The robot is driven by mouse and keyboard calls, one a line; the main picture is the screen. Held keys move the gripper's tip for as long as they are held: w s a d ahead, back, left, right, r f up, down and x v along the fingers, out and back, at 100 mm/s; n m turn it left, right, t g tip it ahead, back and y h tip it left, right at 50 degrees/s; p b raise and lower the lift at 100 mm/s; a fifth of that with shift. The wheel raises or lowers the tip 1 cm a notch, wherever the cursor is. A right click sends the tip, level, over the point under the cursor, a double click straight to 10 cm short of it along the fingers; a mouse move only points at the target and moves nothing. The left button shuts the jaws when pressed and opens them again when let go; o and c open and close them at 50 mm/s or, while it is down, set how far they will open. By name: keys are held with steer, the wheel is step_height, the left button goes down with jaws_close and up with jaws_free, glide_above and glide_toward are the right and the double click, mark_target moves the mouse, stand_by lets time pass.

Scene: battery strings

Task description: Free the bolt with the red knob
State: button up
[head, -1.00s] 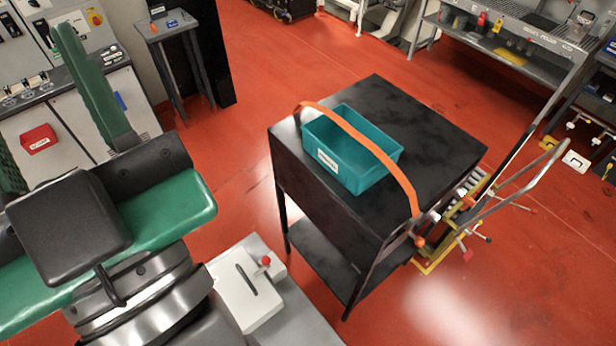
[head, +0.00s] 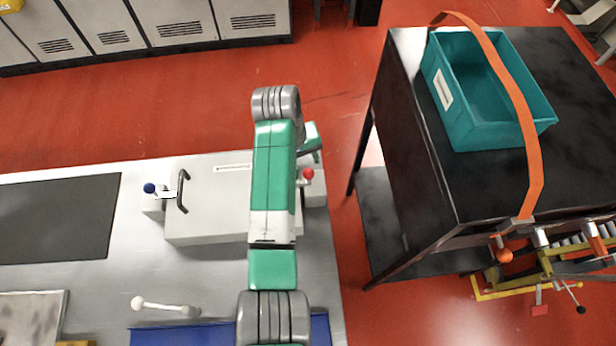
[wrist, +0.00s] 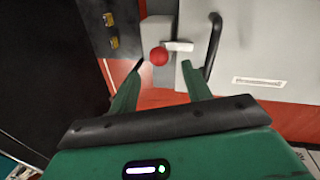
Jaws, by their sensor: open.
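The red knob (head: 307,173) is at the right end of a pale grey case on the bench in the head view, just right of my arm. In the wrist view the red knob (wrist: 159,56) shows with a pale bolt bar (wrist: 180,46) running right from it. My gripper (wrist: 162,68) is open, with its two green fingers on either side of the red knob's line and apart from it. I cannot tell how far above the knob the fingertips are. In the head view my arm hides most of the gripper and part of the case's right end.
The case (head: 210,222) has black handles and a second bolt with a blue knob (head: 149,188) at its left end. A white-headed tool (head: 165,307) lies on the bench. A black table (head: 480,185) with a teal bin (head: 485,137) and orange strap (head: 518,95) stands right.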

mark_target(307, 171)
steer(key=f, duration=0.2)
steer(key=d+f+b, duration=0.1)
steer(key=f, duration=0.4)
steer(key=shift+w+d+f+b, duration=0.25)
steer(key=shift+d+b, duration=0.05)
